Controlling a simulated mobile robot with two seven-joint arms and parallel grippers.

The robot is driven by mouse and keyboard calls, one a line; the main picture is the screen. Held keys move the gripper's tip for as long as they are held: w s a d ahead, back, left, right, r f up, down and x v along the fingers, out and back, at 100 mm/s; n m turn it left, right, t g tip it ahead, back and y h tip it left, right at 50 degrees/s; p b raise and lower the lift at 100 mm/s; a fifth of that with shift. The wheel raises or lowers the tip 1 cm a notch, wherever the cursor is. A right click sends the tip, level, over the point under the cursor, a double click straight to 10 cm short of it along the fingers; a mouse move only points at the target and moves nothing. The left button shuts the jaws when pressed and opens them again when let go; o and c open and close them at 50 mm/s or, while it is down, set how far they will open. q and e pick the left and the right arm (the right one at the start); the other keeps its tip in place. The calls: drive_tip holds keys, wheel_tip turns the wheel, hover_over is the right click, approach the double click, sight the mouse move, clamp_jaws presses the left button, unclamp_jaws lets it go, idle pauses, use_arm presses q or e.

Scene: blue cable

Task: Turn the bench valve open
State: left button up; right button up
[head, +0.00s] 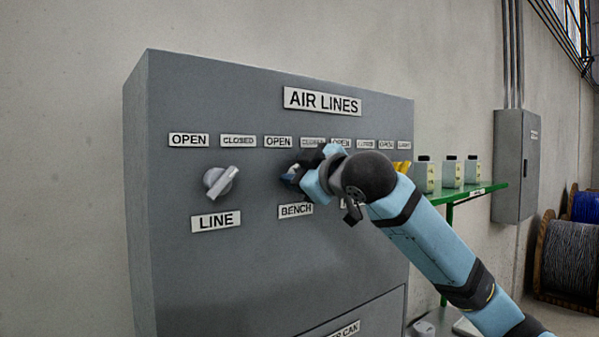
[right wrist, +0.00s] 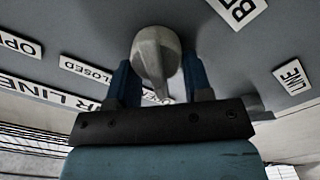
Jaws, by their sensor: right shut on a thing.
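The bench valve's grey handle (right wrist: 156,52) shows in the right wrist view between the two blue fingers of my right gripper (right wrist: 158,80), which is shut on it. In the head view my right gripper (head: 292,174) is at the panel, just above the BENCH label (head: 295,210) and below an OPEN label (head: 278,142) and a CLOSED label. There the gripper and wrist hide most of the bench valve, so its angle is hard to tell in that view. My left gripper is not in view.
The grey AIR LINES panel (head: 180,260) also carries the line valve (head: 220,180), left of my gripper. A green shelf (head: 485,192) with several small boxes and a wall cabinet (head: 516,165) stand beyond.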

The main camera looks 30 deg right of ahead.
drive_tip(key=o, duration=0.9)
drive_tip(key=shift+s, duration=0.1)
drive_tip(key=s+b, duration=0.1)
drive_tip(key=s, duration=0.3)
drive_tip(key=s+b, duration=0.1)
drive_tip(key=s, duration=0.4)
drive_tip(key=s+d+b, duration=0.1)
drive_tip(key=s+b, duration=0.1)
drive_tip(key=s, duration=0.2)
drive_tip(key=shift+s, duration=0.35)
